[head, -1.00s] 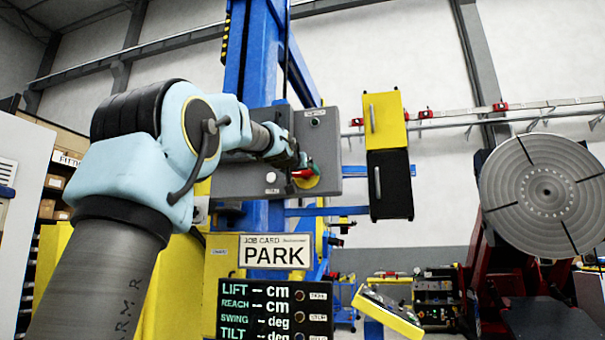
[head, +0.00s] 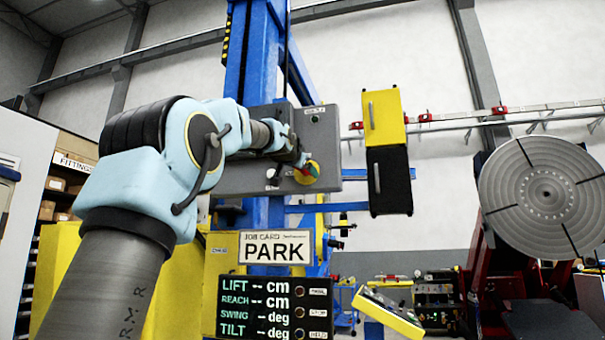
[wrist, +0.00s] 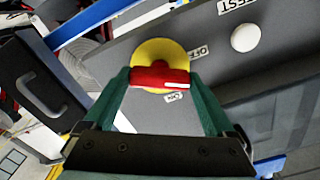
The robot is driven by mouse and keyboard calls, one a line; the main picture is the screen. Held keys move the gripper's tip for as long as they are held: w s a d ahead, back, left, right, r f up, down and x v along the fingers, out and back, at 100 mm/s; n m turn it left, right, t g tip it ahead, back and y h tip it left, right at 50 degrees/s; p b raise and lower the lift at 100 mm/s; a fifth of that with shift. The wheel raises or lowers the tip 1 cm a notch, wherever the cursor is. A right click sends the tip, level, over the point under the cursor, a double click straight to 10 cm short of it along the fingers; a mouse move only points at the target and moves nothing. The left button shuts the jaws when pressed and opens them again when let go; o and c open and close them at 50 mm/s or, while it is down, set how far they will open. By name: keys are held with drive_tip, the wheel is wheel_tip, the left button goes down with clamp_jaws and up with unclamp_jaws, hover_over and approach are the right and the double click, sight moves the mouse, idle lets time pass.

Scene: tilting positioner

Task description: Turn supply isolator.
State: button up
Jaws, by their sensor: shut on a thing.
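The supply isolator has a red handle (wrist: 150,77) on a round yellow plate (wrist: 155,52), mounted on a grey panel (wrist: 110,62). My gripper (wrist: 160,80) has its green fingers on either side of the red handle and is shut on it. The handle's pale-marked end lies between the OFF label (wrist: 197,50) and the ON label (wrist: 174,97), nearer to ON. In the head view, the yellow plate (head: 313,168) shows at the lower right of the grey panel, partly hidden by my gripper.
A white round knob (wrist: 245,38) sits beside the isolator on the same panel. A yellow and black box (head: 386,115) hangs to the right of the panel. Below are a PARK job card (head: 275,248) and a dark display (head: 268,305) with dashes for values.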

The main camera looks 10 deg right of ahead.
drive_tip(key=m+b, duration=0.1)
drive_tip(key=m, duration=1.1)
drive_tip(key=shift+f+m, duration=0.1)
drive_tip(key=shift+m, duration=0.2)
idle(0.4)
drive_tip(key=o, duration=1.1)
drive_tip(key=shift+c, duration=0.2)
drive_tip(key=b+v, duration=0.7)
drive_tip(key=v, duration=0.3)
drive_tip(key=shift+s+a, duration=0.15)
drive_tip(key=shift+s, duration=0.25)
